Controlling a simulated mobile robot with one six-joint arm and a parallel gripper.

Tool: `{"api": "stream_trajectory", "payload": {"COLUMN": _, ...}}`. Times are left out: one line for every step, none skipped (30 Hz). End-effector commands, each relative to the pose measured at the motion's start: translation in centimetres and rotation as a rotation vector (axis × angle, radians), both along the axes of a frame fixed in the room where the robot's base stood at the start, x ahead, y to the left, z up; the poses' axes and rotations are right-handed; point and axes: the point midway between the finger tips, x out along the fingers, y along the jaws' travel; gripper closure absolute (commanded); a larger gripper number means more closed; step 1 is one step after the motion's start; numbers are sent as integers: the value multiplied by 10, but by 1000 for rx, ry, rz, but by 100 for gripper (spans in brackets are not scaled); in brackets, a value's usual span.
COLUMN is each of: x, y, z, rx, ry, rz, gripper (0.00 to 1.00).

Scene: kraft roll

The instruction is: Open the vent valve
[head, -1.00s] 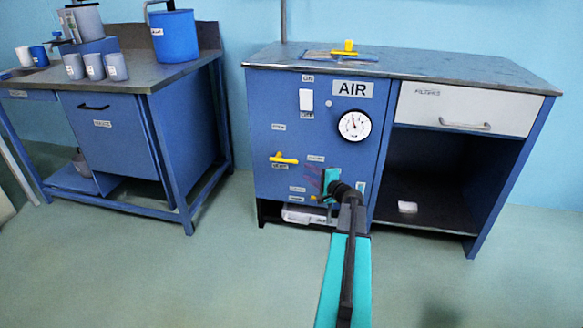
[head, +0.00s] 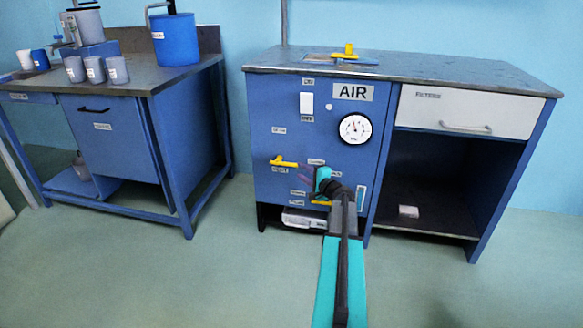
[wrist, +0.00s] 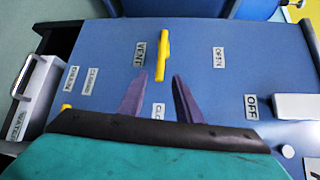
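The vent valve is a yellow lever (head: 284,162) on the front of the blue AIR cabinet. It lies horizontal in the head view, above its label. In the wrist view the lever (wrist: 163,55) stands beside the VENT label (wrist: 140,53). Its near end points toward a partly hidden label reading "CLO" (wrist: 158,112). The OPEN label (wrist: 218,57) is to the right in that view. My gripper (head: 312,180) is right of the lever and a little below it. In the wrist view its purple fingers (wrist: 160,77) are spread, with nothing held, around the lever's near end in the picture; contact cannot be told.
A second yellow handle (head: 321,203) sits low on the panel, beside my gripper. A white switch (head: 306,103) and a gauge (head: 355,128) are above. An open shelf holds a white object (head: 408,211). A workbench (head: 130,85) with cups stands at left. The floor between is clear.

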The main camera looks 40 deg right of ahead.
Motion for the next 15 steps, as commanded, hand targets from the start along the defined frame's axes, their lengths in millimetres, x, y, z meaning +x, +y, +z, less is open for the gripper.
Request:
{"api": "stream_trajectory", "payload": {"x": 8, "y": -3, "z": -2, "rx": -1, "ry": 0, "rz": 0, "gripper": 69}}
{"api": "stream_trajectory", "payload": {"x": 11, "y": -4, "z": -3, "rx": -1, "ry": 0, "rz": 0, "gripper": 69}}
{"api": "stream_trajectory", "payload": {"x": 16, "y": -5, "z": -4, "rx": -1, "ry": 0, "rz": 0, "gripper": 69}}
{"api": "stream_trajectory", "payload": {"x": 20, "y": -5, "z": -4, "rx": -1, "ry": 0, "rz": 1, "gripper": 69}}
{"api": "stream_trajectory", "payload": {"x": 23, "y": -6, "z": -5, "rx": -1, "ry": 0, "rz": 1, "gripper": 69}}
{"api": "stream_trajectory", "payload": {"x": 28, "y": -7, "z": -5, "rx": -1, "ry": 0, "rz": 1, "gripper": 69}}
{"api": "stream_trajectory", "payload": {"x": 31, "y": -8, "z": -6, "rx": -1, "ry": 0, "rz": 1, "gripper": 69}}
{"api": "stream_trajectory", "payload": {"x": 34, "y": -9, "z": -6, "rx": -1, "ry": 0, "rz": 1, "gripper": 69}}
{"api": "stream_trajectory", "payload": {"x": 39, "y": -10, "z": -7, "rx": -1, "ry": 0, "rz": 0, "gripper": 69}}
{"api": "stream_trajectory", "payload": {"x": 42, "y": -11, "z": -7, "rx": -1, "ry": 0, "rz": 0, "gripper": 69}}
{"api": "stream_trajectory", "payload": {"x": 46, "y": -11, "z": -8, "rx": -1, "ry": 0, "rz": 0, "gripper": 69}}
{"api": "stream_trajectory", "payload": {"x": 50, "y": -12, "z": -8, "rx": -1, "ry": 0, "rz": 0, "gripper": 69}}
{"api": "stream_trajectory", "payload": {"x": 54, "y": -13, "z": -9, "rx": -1, "ry": 0, "rz": 1, "gripper": 69}}
{"api": "stream_trajectory", "payload": {"x": 57, "y": -13, "z": -9, "rx": -1, "ry": 0, "rz": 1, "gripper": 69}}
{"api": "stream_trajectory", "payload": {"x": 62, "y": -14, "z": -9, "rx": 0, "ry": 0, "rz": 1, "gripper": 69}}
